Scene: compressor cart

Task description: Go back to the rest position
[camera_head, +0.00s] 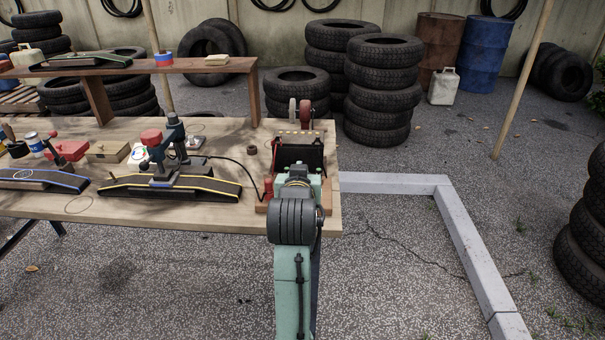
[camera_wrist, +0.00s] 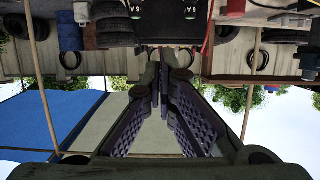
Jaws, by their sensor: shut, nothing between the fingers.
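My gripper (camera_wrist: 162,82) shows in the wrist view with its two dark, ridged fingers meeting toward the far end; it is shut and empty. In the head view my green arm reaches up over the right end of the wooden table, and its wrist hides the gripper. A black unit with a light strip on top (camera_head: 300,150) stands just beyond the wrist at that table end. The wrist view looks upside down and shows a dark body with two round, gauge-like fittings (camera_wrist: 190,10) at its top edge, beyond the fingertips. Any gap to it is hard to judge.
A raised shelf (camera_head: 190,66) runs behind. Tire stacks (camera_head: 382,90) stand beyond. Paving right of the table is open inside a pale kerb (camera_head: 470,240).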

